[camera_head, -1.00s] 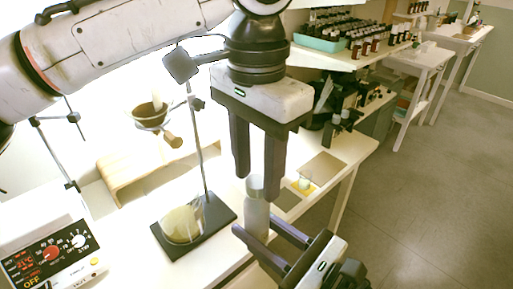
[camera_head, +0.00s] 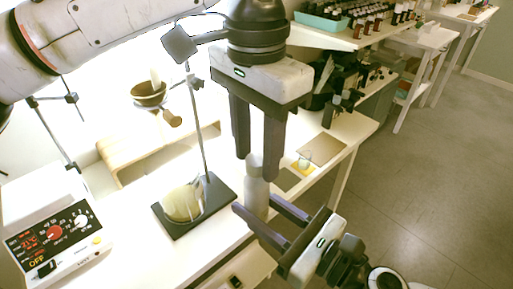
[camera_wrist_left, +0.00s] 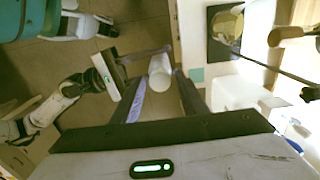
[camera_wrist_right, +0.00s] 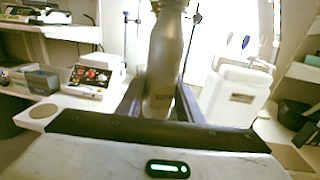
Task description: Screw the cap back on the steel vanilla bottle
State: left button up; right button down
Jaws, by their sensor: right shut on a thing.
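The steel bottle (camera_head: 256,194) stands upright between the fingers of my right gripper (camera_head: 258,208), which is shut on its body. In the right wrist view the bottle (camera_wrist_right: 163,60) shows part of a dark label. My left gripper (camera_head: 257,167) points down from above, its fingers apart on either side of the bottle's narrow top. The left wrist view shows the pale bottle top (camera_wrist_left: 160,70) between the fingertips. I cannot tell from these frames whether the cap is on the bottle.
A stand with a dark base (camera_head: 218,190) is left of the bottle. A control box (camera_head: 55,240) sits at the lower left. Shelved dark bottles (camera_head: 375,20) are farther back.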

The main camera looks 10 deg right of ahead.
pick_arm(q)
jog(key=shift+o, duration=0.5)
jog(key=shift+r, duration=0.1)
notch_tip(320, 180, up, 12)
dwell(0.6)
